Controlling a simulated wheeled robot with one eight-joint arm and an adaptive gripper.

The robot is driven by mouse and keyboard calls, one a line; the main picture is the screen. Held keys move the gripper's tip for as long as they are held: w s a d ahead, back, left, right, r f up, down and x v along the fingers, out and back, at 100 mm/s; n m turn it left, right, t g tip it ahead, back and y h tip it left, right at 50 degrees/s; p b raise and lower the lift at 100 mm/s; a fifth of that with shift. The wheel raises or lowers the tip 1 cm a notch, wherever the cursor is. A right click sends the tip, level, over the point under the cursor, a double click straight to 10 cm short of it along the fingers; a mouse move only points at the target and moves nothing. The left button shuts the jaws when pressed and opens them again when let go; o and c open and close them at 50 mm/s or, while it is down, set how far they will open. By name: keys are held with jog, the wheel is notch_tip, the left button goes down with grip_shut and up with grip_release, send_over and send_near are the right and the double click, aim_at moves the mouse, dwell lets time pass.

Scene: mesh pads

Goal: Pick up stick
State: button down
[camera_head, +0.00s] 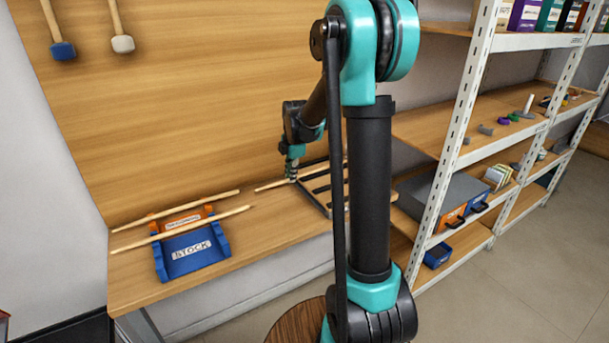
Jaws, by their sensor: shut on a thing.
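A thin pale wooden stick (271,185) is at the back of the wooden bench, beside and partly over a dark rack. My gripper (292,177) is shut on this stick near its middle, pointing down. Whether the stick is clear of the bench I cannot tell. Two more pale sticks lie across the trays at the left: a rear stick (150,219) and a front stick (150,240). My arm hides part of the rack and the right side of the bench.
A blue tray (190,267) labelled STOCK and an orange tray (186,218) stand on the bench (280,225). The dark slatted rack (318,196) is right of my gripper. Two mallets hang on the back board (200,100). White metal shelving (455,150) stands at the right.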

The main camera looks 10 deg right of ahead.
jog(key=shift+r, duration=0.15)
notch_tip(320, 180, up, 20)
dwell(0.6)
dwell(0.6)
